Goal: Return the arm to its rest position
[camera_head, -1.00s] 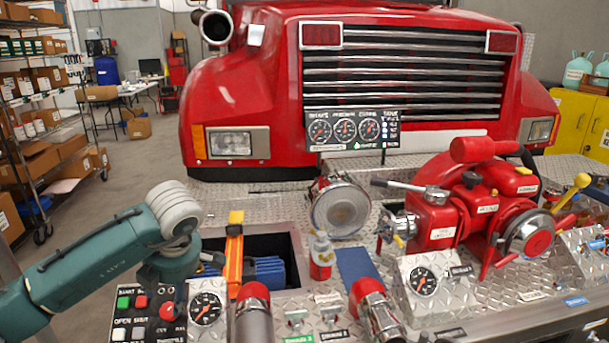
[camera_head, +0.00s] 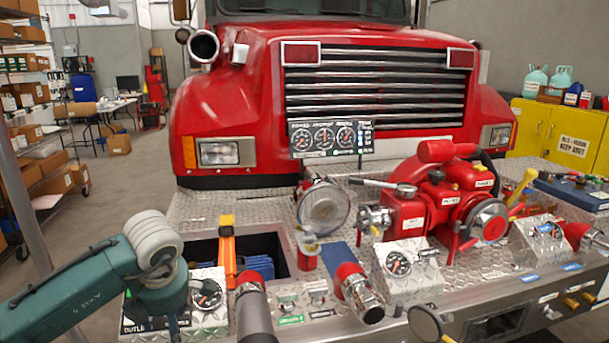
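One teal arm of mine (camera_head: 90,275) with pale grey joint rings comes in from the left edge. Its wrist hangs over the front left of the bumper, in front of the button panel and a gauge (camera_head: 208,294). Its fingertips are not visible; they are hidden below the wrist or cut off by the lower edge. My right arm and gripper do not show. The red pump (camera_head: 437,200) stands on the right of the diamond-plate bumper deck (camera_head: 205,208).
An open bin with an orange tool (camera_head: 227,255) and blue items is just right of my arm. A red bottle (camera_head: 307,250), a chrome lamp (camera_head: 323,206) and red-collared pipes (camera_head: 357,290) stand nearby. The gauge panel (camera_head: 330,138) is behind. Open floor lies left of the truck.

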